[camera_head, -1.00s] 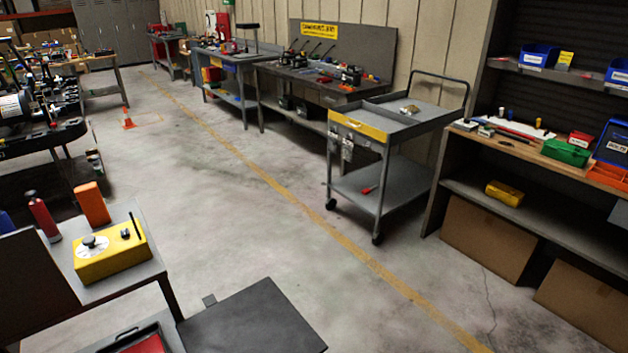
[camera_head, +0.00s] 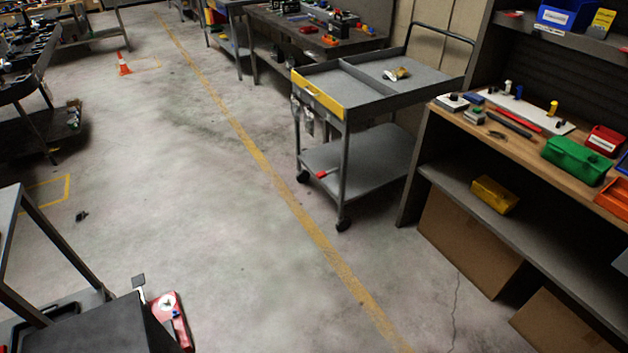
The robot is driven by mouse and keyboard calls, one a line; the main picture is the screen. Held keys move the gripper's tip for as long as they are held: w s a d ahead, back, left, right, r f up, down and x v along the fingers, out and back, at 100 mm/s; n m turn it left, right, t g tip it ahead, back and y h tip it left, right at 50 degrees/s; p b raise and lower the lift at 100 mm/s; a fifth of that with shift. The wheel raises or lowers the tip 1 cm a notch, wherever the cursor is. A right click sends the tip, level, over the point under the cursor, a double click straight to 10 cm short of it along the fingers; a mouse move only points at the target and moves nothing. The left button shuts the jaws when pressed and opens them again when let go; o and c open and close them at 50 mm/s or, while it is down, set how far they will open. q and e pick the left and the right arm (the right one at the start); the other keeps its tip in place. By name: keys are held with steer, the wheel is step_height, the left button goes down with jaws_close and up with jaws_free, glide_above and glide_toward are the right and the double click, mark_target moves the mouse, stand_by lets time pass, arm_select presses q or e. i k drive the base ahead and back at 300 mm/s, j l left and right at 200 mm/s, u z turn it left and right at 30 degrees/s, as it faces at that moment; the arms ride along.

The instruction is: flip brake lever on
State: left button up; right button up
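I cannot make out a brake lever for certain in this view. A red unit with a white round dial (camera_head: 167,302) shows at the lower left, partly hidden behind a dark panel. Its small details are too unclear to tell whether it carries a lever. A white board (camera_head: 530,112) with small upright pegs or knobs, blue, black and yellow, lies on the wooden bench at the right. Neither of my grippers is in view.
A grey trolley (camera_head: 373,103) with a yellow front edge stands at centre right. The wooden-topped bench (camera_head: 519,150) holds a green bin (camera_head: 576,160). An orange cone (camera_head: 123,64) stands at the upper left. Open concrete floor with a yellow line (camera_head: 270,176) fills the middle.

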mark_target(323, 174)
steer(key=i+l, duration=0.4)
steer(key=i, duration=0.25)
steer(key=i+l+u, duration=0.1)
steer(key=i, duration=0.25)
steer(key=i+l, duration=0.25)
steer(key=i, duration=0.15)
steer(key=i+j+u, duration=0.1)
steer(key=i+j, duration=0.5)
steer(key=j, duration=0.2)
steer(key=i+j, duration=0.6)
steer(key=j, duration=0.15)
steer(key=j+u, duration=0.05)
